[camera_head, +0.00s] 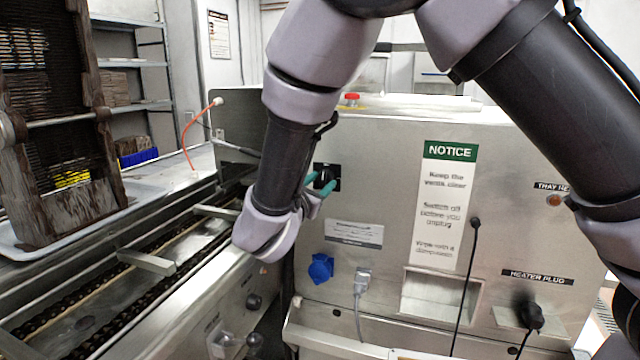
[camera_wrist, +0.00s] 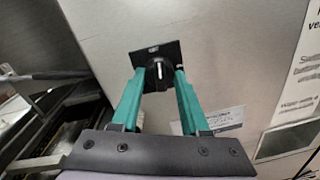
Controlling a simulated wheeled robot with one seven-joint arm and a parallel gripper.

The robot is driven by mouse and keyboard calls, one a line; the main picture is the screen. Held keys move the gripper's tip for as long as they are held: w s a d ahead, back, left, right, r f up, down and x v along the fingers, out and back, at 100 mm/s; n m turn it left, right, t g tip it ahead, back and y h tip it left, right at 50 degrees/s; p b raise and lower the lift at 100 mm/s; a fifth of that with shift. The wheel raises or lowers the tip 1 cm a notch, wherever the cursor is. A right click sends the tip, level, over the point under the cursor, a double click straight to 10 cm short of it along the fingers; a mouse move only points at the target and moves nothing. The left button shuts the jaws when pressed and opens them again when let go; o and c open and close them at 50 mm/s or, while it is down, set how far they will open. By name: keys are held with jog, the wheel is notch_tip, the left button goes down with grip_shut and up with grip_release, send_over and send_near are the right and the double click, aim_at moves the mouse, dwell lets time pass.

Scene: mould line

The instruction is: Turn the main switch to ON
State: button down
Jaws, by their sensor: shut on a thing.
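The main switch is a black rotary knob (camera_wrist: 158,74) with a white mark on a black square plate (camera_wrist: 172,52), set in the steel cabinet front. In the head view the plate (camera_head: 333,172) shows just past my gripper. My gripper (camera_wrist: 161,80) has two green fingers, one on each side of the knob, and is shut on it. In the head view the green fingertips (camera_head: 322,180) reach the switch from the left. The white mark on the knob looks about upright in the wrist view. Lettering on the plate is too small to read.
Below the switch are a label (camera_head: 354,234), a blue socket (camera_head: 321,268) and a grey plug (camera_head: 362,282) with a hanging cable. A red button (camera_head: 351,98) sits on top of the cabinet. A chain conveyor (camera_head: 150,262) runs along the left.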

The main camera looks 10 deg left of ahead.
jog(key=m, duration=0.8)
jog(key=shift+d+g, duration=0.1)
jog(key=shift+g, duration=0.2)
jog(key=m, duration=0.4)
jog(key=shift+y, duration=0.4)
jog(key=shift+m, duration=1.9)
jog(key=shift+y, duration=0.3)
jog(key=shift+c, duration=2)
grip_release()
jog(key=shift+s, duration=0.1)
